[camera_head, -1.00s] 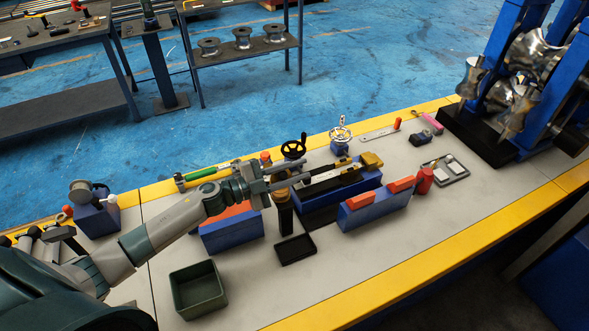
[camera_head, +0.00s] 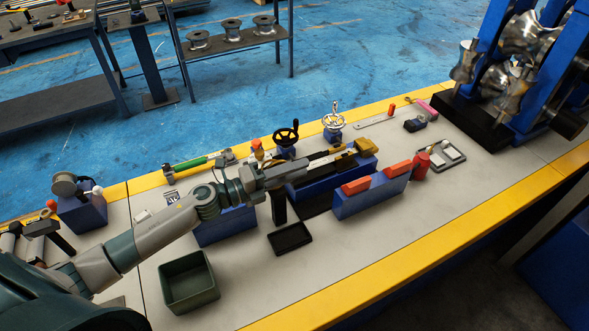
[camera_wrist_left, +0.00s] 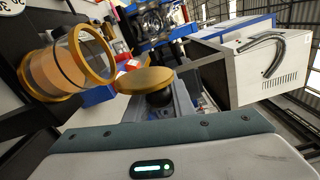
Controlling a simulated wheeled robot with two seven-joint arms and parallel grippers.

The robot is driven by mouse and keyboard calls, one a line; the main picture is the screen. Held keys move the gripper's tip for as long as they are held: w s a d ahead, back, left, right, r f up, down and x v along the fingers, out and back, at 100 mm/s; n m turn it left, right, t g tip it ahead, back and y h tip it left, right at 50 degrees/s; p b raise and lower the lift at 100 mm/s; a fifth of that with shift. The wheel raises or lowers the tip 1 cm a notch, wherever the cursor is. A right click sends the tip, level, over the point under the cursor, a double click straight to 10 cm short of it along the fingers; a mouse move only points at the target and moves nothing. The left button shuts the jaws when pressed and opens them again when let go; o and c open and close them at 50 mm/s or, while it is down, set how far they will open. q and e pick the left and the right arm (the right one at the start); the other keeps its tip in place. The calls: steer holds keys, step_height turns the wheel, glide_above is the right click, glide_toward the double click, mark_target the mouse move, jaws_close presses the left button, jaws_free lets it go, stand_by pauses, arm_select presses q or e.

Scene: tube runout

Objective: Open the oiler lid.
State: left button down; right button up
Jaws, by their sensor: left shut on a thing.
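The oiler (camera_wrist_left: 68,68) is a clear cylinder with brass rims and amber colour inside, at the left of the left wrist view. Its near rim looks uncovered. The round brass lid (camera_wrist_left: 145,80) is beside that rim, tilted from it; I cannot tell whether a hinge joins them. My left gripper (camera_wrist_left: 165,101) is shut on the lid's dark knob, partly hidden behind the disc. In the head view my left gripper (camera_head: 292,174) covers most of the oiler; only its black post (camera_head: 278,208) shows below. My right gripper is out of view.
A black tray (camera_head: 290,238) and a green bin (camera_head: 189,282) are in front. Blue blocks with red tops (camera_head: 372,196) stand to the right. Handwheels (camera_head: 286,137) and a green-handled tool (camera_head: 192,163) are behind. The front right of the bench is clear.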

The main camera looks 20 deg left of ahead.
arm_select(q)
steer(key=shift+s+d+f+m, duration=0.1)
steer(key=shift+f+m, duration=0.15)
steer(key=shift+m, duration=0.25)
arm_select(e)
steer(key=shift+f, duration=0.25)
arm_select(q)
steer(key=c, duration=1.5)
jaws_free()
steer(key=b+v, duration=0.6)
steer(key=v, duration=1.1)
steer(key=shift+s, duration=0.15)
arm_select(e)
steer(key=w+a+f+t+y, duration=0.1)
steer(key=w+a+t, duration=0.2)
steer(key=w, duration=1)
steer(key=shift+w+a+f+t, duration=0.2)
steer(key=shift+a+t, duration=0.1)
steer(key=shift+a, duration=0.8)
